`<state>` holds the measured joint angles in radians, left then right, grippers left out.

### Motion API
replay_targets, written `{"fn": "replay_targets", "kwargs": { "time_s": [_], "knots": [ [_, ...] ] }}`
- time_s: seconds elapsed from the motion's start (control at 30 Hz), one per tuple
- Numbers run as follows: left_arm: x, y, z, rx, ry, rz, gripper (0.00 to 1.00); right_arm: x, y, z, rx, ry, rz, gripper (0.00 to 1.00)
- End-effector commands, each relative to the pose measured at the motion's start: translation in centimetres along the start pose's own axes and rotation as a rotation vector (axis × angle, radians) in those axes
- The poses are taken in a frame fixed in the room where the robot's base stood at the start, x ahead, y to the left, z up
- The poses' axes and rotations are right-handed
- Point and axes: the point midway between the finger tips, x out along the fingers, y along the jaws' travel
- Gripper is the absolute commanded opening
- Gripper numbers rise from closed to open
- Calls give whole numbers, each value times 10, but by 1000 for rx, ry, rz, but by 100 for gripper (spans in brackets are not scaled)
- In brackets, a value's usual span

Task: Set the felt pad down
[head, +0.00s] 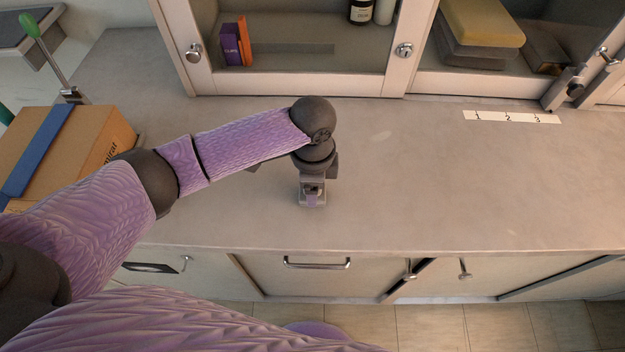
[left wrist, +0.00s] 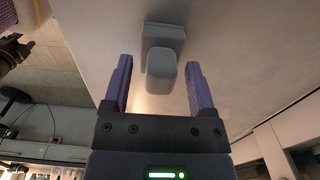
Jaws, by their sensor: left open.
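In the left wrist view, a grey felt pad (left wrist: 162,30) with a raised rounded grip (left wrist: 160,70) appears to rest on the pale counter. My left gripper (left wrist: 157,62) is open. Its two purple fingers stand on either side of the grip, with gaps visible on both sides. In the head view, my left gripper (head: 312,198) is low over the counter (head: 420,190), near its front edge. My wrist largely hides the pad there. My right gripper is not seen.
A strip marked 1, 2, 3 (head: 511,117) lies at the back right. A cardboard box (head: 95,130) with a blue band stands at the left. The counter right of my gripper is clear.

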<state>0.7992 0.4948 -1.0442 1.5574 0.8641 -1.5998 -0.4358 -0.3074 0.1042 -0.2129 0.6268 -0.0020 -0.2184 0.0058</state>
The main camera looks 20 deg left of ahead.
Motion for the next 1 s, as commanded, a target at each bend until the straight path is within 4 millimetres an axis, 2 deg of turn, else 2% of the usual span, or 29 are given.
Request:
{"fn": "replay_targets", "kwargs": {
  "time_s": [0.07,0.3,0.4,0.5,0.63,1.0],
  "knots": [
    [-12,0,0,0,2,-3,73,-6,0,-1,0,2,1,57],
    [-82,-1,0,1,2,-5,73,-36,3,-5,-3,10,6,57],
    [-104,-1,0,1,3,-4,73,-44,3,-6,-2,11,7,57],
    [-118,0,0,0,2,-2,73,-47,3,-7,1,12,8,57],
    [-123,0,0,-1,1,-1,73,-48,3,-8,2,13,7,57],
    [-122,0,0,0,1,0,73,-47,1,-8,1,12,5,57]
  ]
}}
